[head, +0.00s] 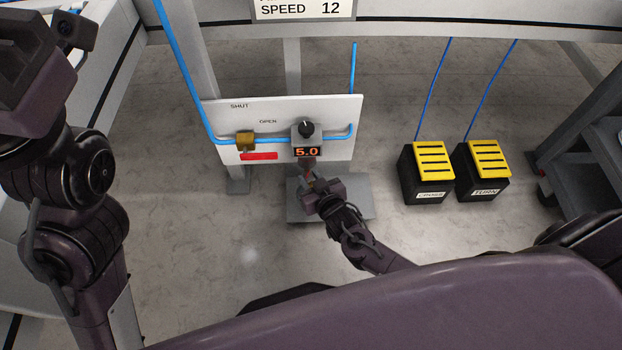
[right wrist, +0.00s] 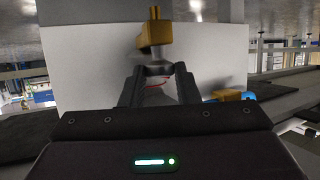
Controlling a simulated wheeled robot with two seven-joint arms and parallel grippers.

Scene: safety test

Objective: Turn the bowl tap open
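A white panel (head: 225,112) marked SHUT and OPEN carries a brass valve block (head: 245,140) with a red bar (head: 258,156) lying level below it. Right of it is a grey unit with a black knob (head: 306,129) and a display (head: 307,152) reading 5.0. My right gripper (head: 313,184) is just below this unit; small red and brass bits show at its tips. The bowl tap is not clearly made out there. In the right wrist view, the fingers (right wrist: 158,78) lean inward below a brass piece (right wrist: 155,35); their grip is unclear. My left gripper (head: 35,65) is raised at upper left, fingers unclear.
A blue hose (head: 187,75) runs to the panel. A grey base plate (head: 358,198) lies below. Two black boxes with yellow tops (head: 433,152) (head: 489,160), labelled CROSS and TURN, stand right of the panel. A sign (head: 303,9) reads SPEED 12. Floor between is clear.

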